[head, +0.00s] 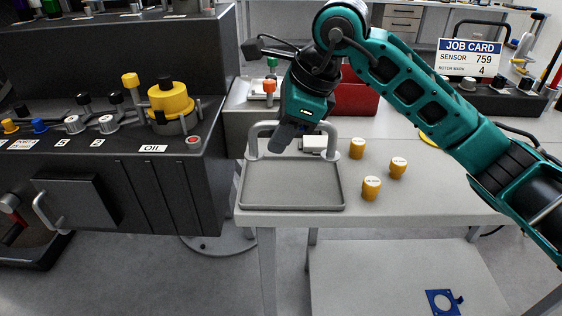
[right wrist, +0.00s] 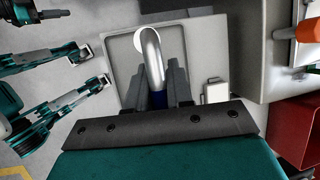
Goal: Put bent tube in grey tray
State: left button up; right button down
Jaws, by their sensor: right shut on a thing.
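The bent tube (head: 327,132) is a silver-grey arch at the back edge of the grey tray (head: 243,205). In the right wrist view the tube (right wrist: 154,60) rises from between my fingers and curves over, with a pale round end and a blue part at the fingers. My right gripper (head: 281,143) is shut on the tube's middle and hides it in the head view. The tray (right wrist: 222,60) lies under the tube and looks empty; I cannot tell whether they touch.
A red bin (head: 355,100) is behind. A dark console (head: 170,190) with knobs stands close on the left. The table's front right is clear.

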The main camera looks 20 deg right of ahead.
jog(key=shift+f, duration=2.9)
jog(key=shift+f+b, duration=0.15)
jog(key=shift+b, duration=0.2)
jog(key=c, duration=1)
grip_release()
jog(key=shift+d+r, duration=0.1)
jog(key=shift+r, duration=0.3)
jog(key=p+v, duration=0.1)
jog(key=v, duration=1)
jog(key=shift+s+d+r, duration=0.1)
jog(key=shift+s+r, duration=0.05)
jog(key=shift+r, duration=0.05)
